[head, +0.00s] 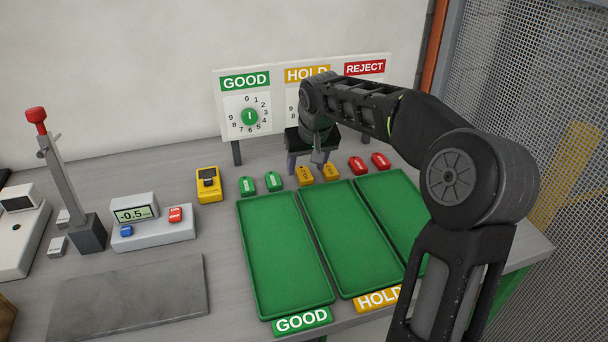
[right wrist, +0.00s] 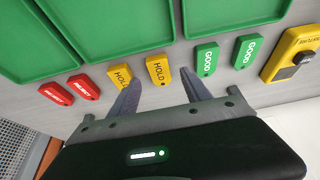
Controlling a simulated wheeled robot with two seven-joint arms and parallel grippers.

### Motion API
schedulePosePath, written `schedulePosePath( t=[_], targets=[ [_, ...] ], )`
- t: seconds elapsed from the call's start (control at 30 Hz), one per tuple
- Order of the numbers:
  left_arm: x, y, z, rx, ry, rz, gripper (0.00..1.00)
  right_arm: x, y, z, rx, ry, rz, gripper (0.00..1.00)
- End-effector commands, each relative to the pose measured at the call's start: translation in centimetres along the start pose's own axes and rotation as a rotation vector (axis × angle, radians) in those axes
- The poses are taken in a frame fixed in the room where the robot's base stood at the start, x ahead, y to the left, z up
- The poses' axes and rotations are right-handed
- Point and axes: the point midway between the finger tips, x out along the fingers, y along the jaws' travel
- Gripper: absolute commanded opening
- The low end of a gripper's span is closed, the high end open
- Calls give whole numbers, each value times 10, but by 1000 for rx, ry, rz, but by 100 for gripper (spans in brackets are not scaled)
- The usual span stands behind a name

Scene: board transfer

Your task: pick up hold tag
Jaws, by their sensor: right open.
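Two yellow hold tags lie side by side on the table behind the trays: the left one (head: 304,176) and the right one (head: 330,172) in the head view. My right gripper (head: 304,166) is open, pointing down just over them. In the right wrist view one hold tag (right wrist: 158,69) shows between the open fingers, just past their tips. The other hold tag (right wrist: 120,76) is partly covered by the finger on the left. Nothing is held, and the height of the fingertips over the tags is hard to tell. My left gripper is not in view.
Two green good tags (head: 260,183) lie left of the hold tags, two red reject tags (head: 369,164) right. Green trays (head: 285,255) lie in front. A sign board (head: 275,76) stands behind. A yellow device (head: 208,185) and a scale (head: 153,227) are further left.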

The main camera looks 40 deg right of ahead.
Motion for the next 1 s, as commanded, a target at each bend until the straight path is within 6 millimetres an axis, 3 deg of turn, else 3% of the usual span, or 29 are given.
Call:
schedulePosePath(
  t=[0.2, 0.8, 1.0],
  targets=[
    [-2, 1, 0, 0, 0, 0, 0, 25, 0, 0, -1, -1, 0, 56],
    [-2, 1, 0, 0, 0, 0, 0, 26, 0, 0, -1, 0, 0, 56],
    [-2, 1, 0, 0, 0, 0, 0, 26, 0, 0, -1, 0, 0, 41]
  ],
)
